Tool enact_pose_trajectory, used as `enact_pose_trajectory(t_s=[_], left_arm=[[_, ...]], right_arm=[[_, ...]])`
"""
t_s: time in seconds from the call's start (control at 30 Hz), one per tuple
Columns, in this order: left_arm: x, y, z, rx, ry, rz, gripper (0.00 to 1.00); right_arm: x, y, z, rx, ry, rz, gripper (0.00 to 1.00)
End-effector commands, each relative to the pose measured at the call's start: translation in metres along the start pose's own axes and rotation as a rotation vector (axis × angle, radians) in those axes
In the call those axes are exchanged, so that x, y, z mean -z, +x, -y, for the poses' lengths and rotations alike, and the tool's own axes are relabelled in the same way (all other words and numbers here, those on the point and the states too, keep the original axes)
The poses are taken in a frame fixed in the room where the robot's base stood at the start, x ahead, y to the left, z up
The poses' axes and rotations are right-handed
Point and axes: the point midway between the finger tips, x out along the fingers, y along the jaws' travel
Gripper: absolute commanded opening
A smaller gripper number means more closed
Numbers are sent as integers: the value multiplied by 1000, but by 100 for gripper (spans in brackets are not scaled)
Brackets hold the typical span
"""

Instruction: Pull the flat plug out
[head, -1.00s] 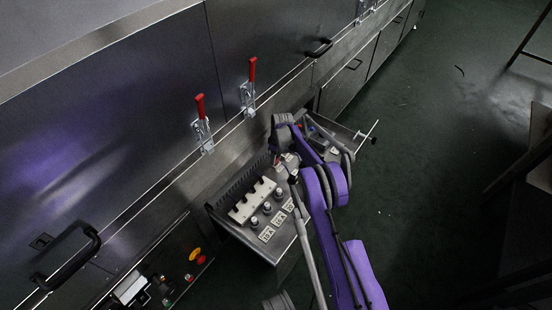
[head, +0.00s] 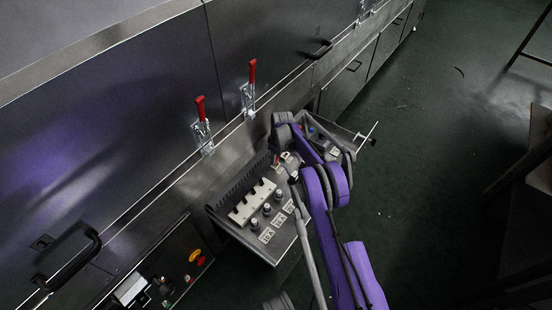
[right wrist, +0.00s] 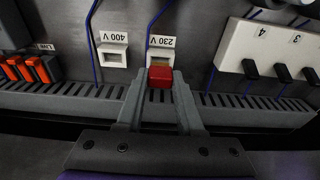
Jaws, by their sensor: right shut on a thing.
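A small red plug (right wrist: 160,76) sits between the fingertips of my right gripper (right wrist: 160,88) in the right wrist view. The gripper is shut on it. The plug is right at the white socket labelled 230 V (right wrist: 163,54) and overlaps its lower edge; I cannot tell how deep it sits. In the head view my right gripper (head: 284,160) is at the back of the pulled-out panel, partly hidden by my own purple arm. My left gripper is not in view.
An empty white 400 V socket (right wrist: 113,56) is beside the plug. Orange connectors (right wrist: 28,68) lie at the left, a white block with black switches (right wrist: 270,60) at the right. A slotted grey duct (right wrist: 60,97) runs below. Red-handled clamps (head: 200,120) stand on the machine's edge.

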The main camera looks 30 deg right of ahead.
Motion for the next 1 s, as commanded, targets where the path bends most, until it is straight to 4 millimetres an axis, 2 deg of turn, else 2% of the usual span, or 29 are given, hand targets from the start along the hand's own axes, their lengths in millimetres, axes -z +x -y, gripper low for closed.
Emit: enact_pose_trajectory(t_s=[0.53,1.0], left_arm=[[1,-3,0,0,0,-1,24],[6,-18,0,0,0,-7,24]], right_arm=[[1,-9,0,0,0,0,0],[5,-46,0,0,0,0,0]])
